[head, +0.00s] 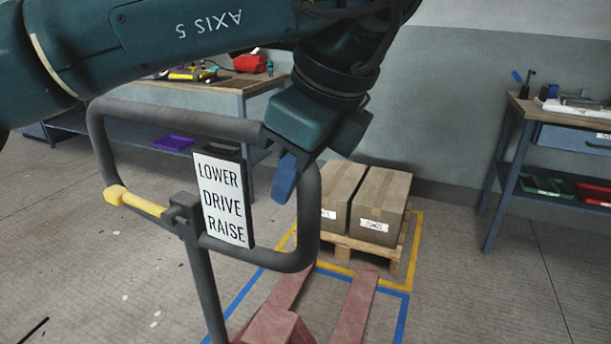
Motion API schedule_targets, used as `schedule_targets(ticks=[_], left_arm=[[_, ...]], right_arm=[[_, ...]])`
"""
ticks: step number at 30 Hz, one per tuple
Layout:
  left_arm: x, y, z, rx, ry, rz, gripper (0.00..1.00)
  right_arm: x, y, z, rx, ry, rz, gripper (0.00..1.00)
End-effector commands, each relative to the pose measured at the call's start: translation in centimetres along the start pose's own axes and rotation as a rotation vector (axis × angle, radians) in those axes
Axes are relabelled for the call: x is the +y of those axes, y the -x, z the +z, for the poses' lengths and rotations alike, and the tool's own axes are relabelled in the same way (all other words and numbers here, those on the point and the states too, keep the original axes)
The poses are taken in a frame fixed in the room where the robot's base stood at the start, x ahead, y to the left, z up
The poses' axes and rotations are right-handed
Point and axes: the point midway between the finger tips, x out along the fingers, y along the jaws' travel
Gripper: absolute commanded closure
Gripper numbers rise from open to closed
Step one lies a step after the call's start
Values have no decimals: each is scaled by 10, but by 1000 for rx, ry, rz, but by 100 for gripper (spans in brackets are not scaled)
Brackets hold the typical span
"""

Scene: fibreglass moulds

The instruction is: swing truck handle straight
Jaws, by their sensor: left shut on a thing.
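The truck handle (205,262) is a dark grey loop on an upright bar, with a yellow lever (134,202) and a white sign (223,200) reading LOWER, DRIVE, RAISE. The loop looks tilted in the head view. My left gripper (285,178) reaches down from above and is shut on the top right part of the handle loop; a blue finger shows in front. The red pallet truck (275,327) stands below, its two forks pointing away towards a pallet. My right gripper is not in the view.
A workbench (235,84) with tools stands at the back left. Another bench (560,115) with bins stands at the right. The floor at front right is clear.

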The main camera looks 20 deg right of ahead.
Motion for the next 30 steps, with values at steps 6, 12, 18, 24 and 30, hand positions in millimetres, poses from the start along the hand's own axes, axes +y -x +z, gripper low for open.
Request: schedule_targets(ticks=[6, 12, 18, 24, 30], left_arm=[[-1, 0, -1, 7, 2, -5, 100], [-1, 0, -1, 8, 1, -5, 71], [-1, -1, 1, 5, 3, -1, 55], [-1, -1, 2, 3, 5, 1, 49], [-1, 4, 3, 1, 6, 0, 49]], right_arm=[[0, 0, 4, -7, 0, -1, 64], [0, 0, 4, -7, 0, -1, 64], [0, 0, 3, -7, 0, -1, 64], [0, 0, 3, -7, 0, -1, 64], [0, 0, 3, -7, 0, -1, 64]])
